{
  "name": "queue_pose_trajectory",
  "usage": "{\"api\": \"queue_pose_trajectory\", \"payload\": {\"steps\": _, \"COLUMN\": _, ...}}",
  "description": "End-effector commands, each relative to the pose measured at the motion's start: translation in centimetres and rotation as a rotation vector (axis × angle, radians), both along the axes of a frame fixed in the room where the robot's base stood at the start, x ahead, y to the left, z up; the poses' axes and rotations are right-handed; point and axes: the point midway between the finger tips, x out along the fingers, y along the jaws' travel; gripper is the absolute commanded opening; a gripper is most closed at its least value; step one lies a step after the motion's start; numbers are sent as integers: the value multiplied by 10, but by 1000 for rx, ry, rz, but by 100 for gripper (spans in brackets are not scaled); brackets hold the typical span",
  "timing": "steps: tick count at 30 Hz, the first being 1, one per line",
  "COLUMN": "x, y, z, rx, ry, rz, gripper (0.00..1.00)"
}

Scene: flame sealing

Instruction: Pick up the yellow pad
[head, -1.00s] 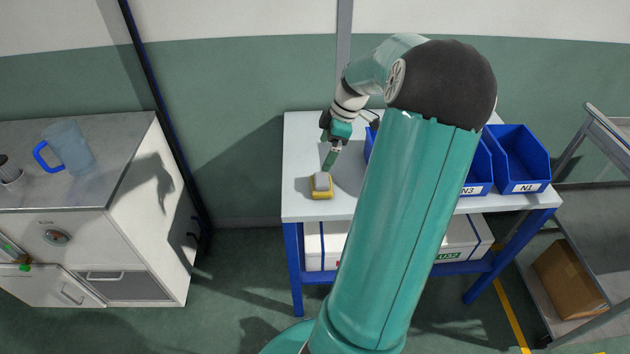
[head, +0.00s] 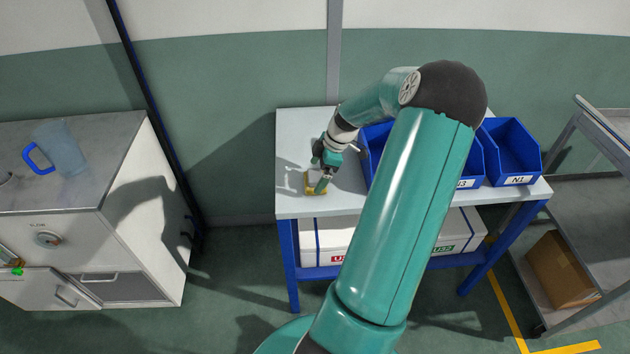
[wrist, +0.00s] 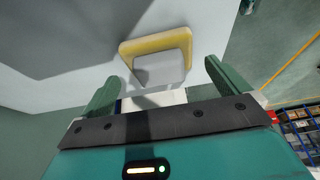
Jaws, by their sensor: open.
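The yellow pad (head: 308,189) lies on the left part of the white table (head: 300,208), with a grey block on its top side. In the head view my gripper (head: 324,184) is right over the pad's right side and hides part of it. In the wrist view the pad (wrist: 150,43) shows ahead of the fingers, its yellow rim on the far side and the grey part nearer. My gripper (wrist: 160,88) is open, with one finger on either side of the grey part. I cannot tell whether the fingers touch it.
Blue bins (head: 512,152) stand on the table's right half. White boxes (head: 330,240) sit on the shelf below. A cabinet with a clear blue-handled jug (head: 60,147) is at the left, and a grey cart (head: 590,215) at the right. The table's left end is otherwise clear.

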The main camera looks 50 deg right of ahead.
Motion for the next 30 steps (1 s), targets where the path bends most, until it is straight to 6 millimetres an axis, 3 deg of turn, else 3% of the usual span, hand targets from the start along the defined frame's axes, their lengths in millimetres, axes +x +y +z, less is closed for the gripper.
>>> {"api": "queue_pose_trajectory", "payload": {"steps": 6, "x": 7, "y": 6, "z": -25, "rx": 1, "ry": 1, "rz": -1, "gripper": 100}}
{"api": "queue_pose_trajectory", "payload": {"steps": 13, "x": 7, "y": 7, "z": -27, "rx": 0, "ry": 1, "rz": -1, "gripper": 100}}
{"api": "queue_pose_trajectory", "payload": {"steps": 19, "x": 7, "y": 7, "z": -26, "rx": 0, "ry": 1, "rz": -1, "gripper": 63}}
{"api": "queue_pose_trajectory", "payload": {"steps": 21, "x": 7, "y": 6, "z": -26, "rx": 0, "ry": 1, "rz": -1, "gripper": 55}}
{"api": "queue_pose_trajectory", "payload": {"steps": 30, "x": 8, "y": 6, "z": -23, "rx": -1, "ry": 0, "rz": -1, "gripper": 54}}
